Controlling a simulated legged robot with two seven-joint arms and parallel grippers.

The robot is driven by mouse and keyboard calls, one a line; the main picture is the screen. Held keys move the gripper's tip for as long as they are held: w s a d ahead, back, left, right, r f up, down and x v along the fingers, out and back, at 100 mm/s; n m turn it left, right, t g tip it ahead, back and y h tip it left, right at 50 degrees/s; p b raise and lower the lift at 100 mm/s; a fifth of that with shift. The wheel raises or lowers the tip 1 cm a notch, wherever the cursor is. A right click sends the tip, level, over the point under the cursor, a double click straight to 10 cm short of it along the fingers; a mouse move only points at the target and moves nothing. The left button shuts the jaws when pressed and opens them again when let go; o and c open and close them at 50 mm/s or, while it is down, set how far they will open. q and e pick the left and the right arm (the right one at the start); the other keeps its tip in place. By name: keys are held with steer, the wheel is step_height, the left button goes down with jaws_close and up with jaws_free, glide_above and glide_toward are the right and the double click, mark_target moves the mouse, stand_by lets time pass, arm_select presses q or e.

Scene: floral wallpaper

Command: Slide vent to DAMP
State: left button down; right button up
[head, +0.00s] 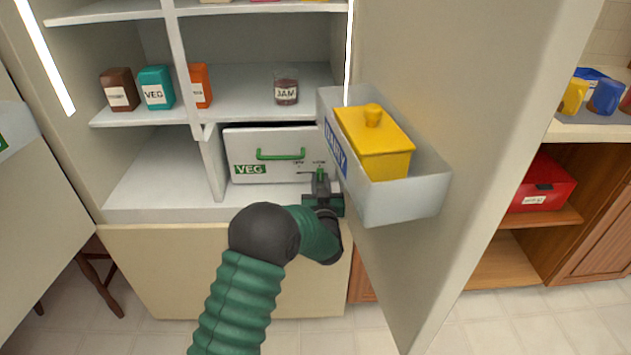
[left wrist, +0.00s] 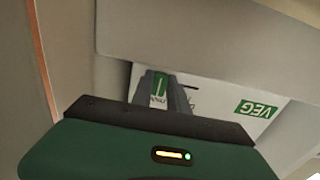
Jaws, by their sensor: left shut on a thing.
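The VEG drawer (head: 245,153) is a white box front with a green handle and a green VEG label, low in the open fridge. Its green vent slider (head: 320,172) is at the right end of the front, beside small dark markings too small to read. My left gripper (head: 321,184) is at that end, shut on the slider. In the left wrist view, the green slider tab (left wrist: 159,84) shows between the two grey fingertips (left wrist: 160,90). Lettering just below the tab is partly hidden and unclear. My right gripper is in neither view.
Close on the right, the open fridge door carries a bin (head: 405,200) with a yellow lidded dish (head: 375,145). A jam jar (head: 286,88) and several canisters stand on the shelf above. The compartment left of the drawer (head: 160,170) is empty.

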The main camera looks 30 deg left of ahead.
arm_select(q)
steer(key=c, duration=1.7)
jaws_free()
steer(key=shift+w+d, duration=0.1)
steer(key=shift+d, duration=0.1)
steer(key=o, duration=0.4)
steer(key=shift+w+d, duration=0.1)
steer(key=shift+s, duration=0.25)
steer(key=p+v, duration=0.4)
steer(key=v, duration=1.2)
steer(key=shift+s+d, duration=0.1)
steer(key=shift+s, duration=0.15)
